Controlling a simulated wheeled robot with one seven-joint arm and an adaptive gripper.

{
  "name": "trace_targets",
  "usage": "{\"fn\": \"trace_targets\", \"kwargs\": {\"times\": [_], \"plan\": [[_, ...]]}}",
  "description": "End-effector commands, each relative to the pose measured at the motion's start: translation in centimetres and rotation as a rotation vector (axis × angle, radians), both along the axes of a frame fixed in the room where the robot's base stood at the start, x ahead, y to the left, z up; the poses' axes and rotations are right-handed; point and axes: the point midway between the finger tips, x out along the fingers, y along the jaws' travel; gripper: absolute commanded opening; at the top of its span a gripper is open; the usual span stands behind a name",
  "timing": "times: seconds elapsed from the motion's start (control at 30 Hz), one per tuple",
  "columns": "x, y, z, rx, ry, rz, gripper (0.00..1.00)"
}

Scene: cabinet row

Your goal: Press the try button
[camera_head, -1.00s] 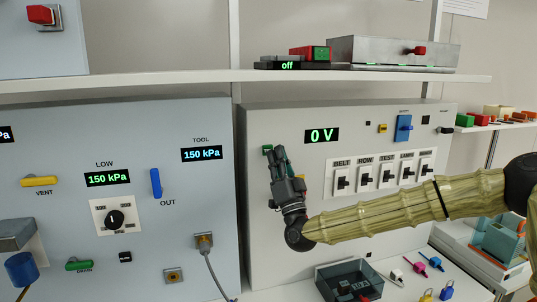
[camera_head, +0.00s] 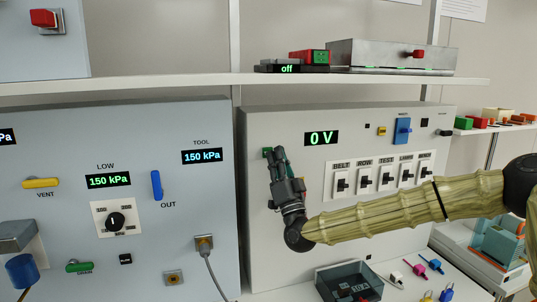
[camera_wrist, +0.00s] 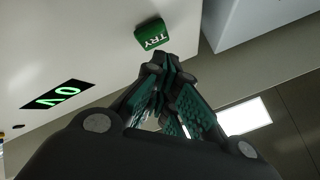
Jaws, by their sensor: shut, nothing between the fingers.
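The try button (camera_wrist: 151,35) is a green block with white "TRY" lettering on the pale panel. It shows upside-down near the top middle of the wrist view. In the head view only a small green part of the try button (camera_head: 266,151) shows beside my fingertips. My gripper (camera_head: 278,152) is shut and empty, pointing up in front of the panel's upper left. In the wrist view the shut fingertips of my gripper (camera_wrist: 163,58) are very close to the button's lower edge. I cannot tell whether they touch it.
The "0 V" display (camera_head: 321,138) is right of my gripper. A row of labelled black switches (camera_head: 380,178) lies farther right, above my forearm. A shelf (camera_head: 200,87) crosses above the panel. A grey-blue panel (camera_head: 130,220) stands to the left. A dark open box (camera_head: 349,282) sits below.

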Motion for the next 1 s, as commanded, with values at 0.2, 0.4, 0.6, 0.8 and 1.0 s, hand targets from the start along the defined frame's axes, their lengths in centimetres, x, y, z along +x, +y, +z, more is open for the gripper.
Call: {"fn": "trace_targets", "kwargs": {"times": [0.2,0.4,0.6,0.8,1.0], "plan": [[-0.01,0.00,0.01,0.000,0.000,0.000,0.00],[-0.01,0.00,0.01,0.000,0.000,0.000,0.00],[0.10,0.06,-0.08,0.000,-0.001,0.001,0.00],[0.59,0.24,-0.13,0.000,-0.002,-0.001,0.00],[0.80,0.29,0.07,0.000,-0.001,-0.001,0.00]]}}
